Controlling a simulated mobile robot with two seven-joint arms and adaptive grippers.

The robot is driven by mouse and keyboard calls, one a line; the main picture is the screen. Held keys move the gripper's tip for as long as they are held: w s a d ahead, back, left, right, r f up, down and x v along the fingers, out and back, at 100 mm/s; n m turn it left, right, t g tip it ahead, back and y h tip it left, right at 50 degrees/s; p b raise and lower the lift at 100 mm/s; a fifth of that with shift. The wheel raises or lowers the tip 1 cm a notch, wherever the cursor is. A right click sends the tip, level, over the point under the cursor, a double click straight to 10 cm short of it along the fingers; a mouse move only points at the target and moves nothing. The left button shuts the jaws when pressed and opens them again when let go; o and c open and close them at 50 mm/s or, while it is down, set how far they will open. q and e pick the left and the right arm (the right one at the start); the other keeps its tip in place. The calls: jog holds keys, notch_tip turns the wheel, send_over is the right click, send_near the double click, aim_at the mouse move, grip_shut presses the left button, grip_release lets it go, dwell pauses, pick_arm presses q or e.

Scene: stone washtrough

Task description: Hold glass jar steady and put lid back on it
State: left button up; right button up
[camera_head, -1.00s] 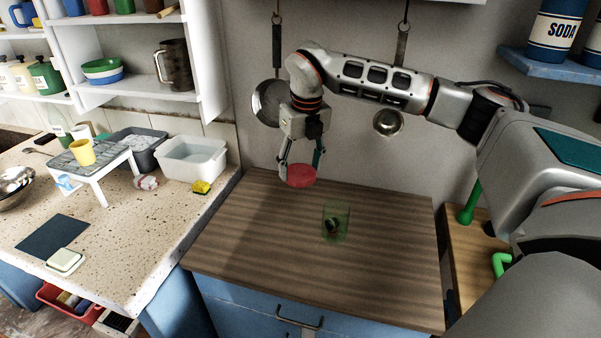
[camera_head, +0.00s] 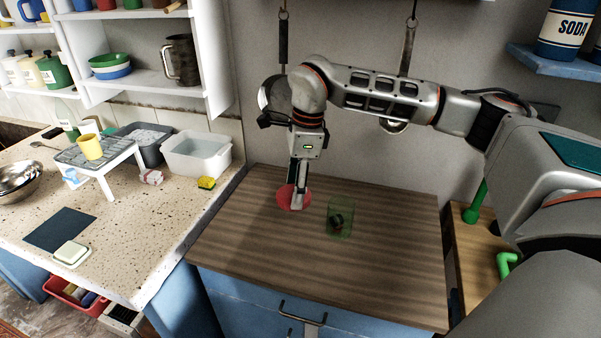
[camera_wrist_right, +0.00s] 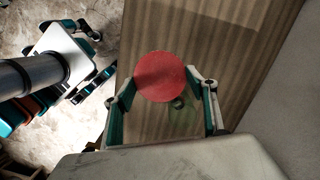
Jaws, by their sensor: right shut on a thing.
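The red round lid (camera_head: 284,197) is held by my right gripper (camera_head: 299,204), which is shut on it. In the head view the lid is left of the glass jar, apart from it, with its face tilted towards the camera; a finger hides part of it. The lid also shows between the fingers in the right wrist view (camera_wrist_right: 161,77). The greenish see-through glass jar (camera_head: 346,231) stands open on the wooden worktop, with small dark and reddish things inside. The lid covers part of the jar in the right wrist view. My left gripper is not in view.
The wooden worktop (camera_head: 390,260) is bare around the jar. A speckled counter (camera_head: 130,225) at left bears a white tub (camera_head: 197,158), a yellow sponge (camera_head: 206,183) and a small rack with a yellow cup (camera_head: 90,147). Pans hang on the wall behind my right arm.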

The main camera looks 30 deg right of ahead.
jog(key=s+a+f+n+g, duration=0.1)
jog(key=s+a+n, duration=0.2)
jog(key=n, duration=0.8)
jog(key=s+a+f+n+g+h, duration=0.1)
jog(key=s+a+n, duration=0.3)
jog(key=n, duration=0.7)
jog(key=shift+s+f+n+g+h, duration=0.3)
jog(key=shift+s+f+n, duration=0.1)
jog(key=shift+s+f, duration=0.45)
